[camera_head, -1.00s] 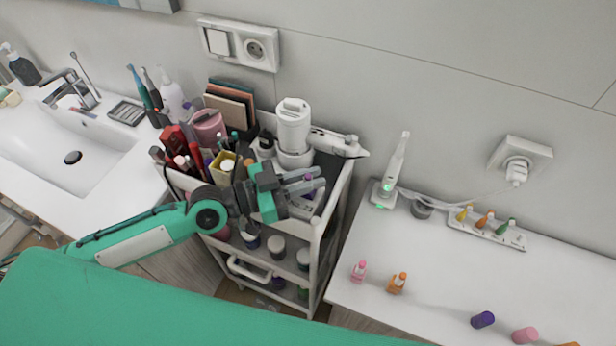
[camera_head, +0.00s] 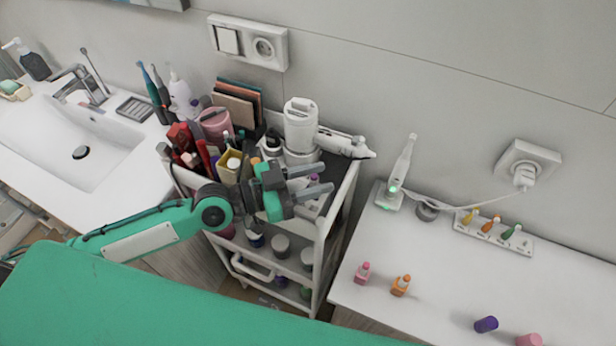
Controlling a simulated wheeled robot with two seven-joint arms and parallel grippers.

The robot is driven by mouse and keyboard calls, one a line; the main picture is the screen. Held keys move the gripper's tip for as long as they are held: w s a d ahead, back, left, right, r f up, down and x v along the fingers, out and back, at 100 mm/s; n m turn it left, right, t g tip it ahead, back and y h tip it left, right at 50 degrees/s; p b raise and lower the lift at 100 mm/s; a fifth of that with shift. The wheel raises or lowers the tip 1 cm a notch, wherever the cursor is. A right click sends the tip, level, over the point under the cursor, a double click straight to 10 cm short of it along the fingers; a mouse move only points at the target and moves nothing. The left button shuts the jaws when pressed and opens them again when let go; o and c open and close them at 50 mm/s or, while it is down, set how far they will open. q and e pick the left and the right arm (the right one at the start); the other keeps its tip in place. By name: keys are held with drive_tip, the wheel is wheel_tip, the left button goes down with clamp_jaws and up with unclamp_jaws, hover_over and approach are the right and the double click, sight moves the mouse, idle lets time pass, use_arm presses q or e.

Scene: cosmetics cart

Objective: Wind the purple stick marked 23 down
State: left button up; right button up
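A small purple bit (camera_head: 313,180) shows between the fingers of my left gripper (camera_head: 326,177), above the right part of the cart's top tray; it may be part of the purple stick, but no number 23 can be read. My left gripper is open, its two grey fingers apart and pointing right. I cannot tell if they touch the purple bit. A purple cylinder (camera_head: 486,324) stands on the right counter, well away from the gripper; it also shows no readable mark. My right gripper is not in view.
The white cart (camera_head: 322,232) is crowded with a yellow box (camera_head: 229,168), a pink cup (camera_head: 214,122) and a white device (camera_head: 300,125). A charger (camera_head: 389,196), pink bottle (camera_head: 362,272) and orange bottle (camera_head: 400,285) stand on the right counter (camera_head: 440,268), which has clear room.

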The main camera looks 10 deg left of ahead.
use_arm(q)
drive_tip(key=shift+s+a+f+b, duration=0.25)
drive_tip(key=shift+s+a+b, duration=0.15)
drive_tip(key=shift+a+b, duration=0.4)
drive_tip(key=shift+b+v, duration=0.8)
drive_tip(key=shift+v, duration=0.1)
drive_tip(key=b+v, duration=0.5)
drive_tip(key=shift+s+a, duration=0.15)
drive_tip(key=shift+a, duration=0.1)
drive_tip(key=b+v, duration=0.1)
drive_tip(key=v, duration=0.3)
drive_tip(key=shift+s+a+r, duration=0.2)
drive_tip(key=shift+a, duration=0.1)
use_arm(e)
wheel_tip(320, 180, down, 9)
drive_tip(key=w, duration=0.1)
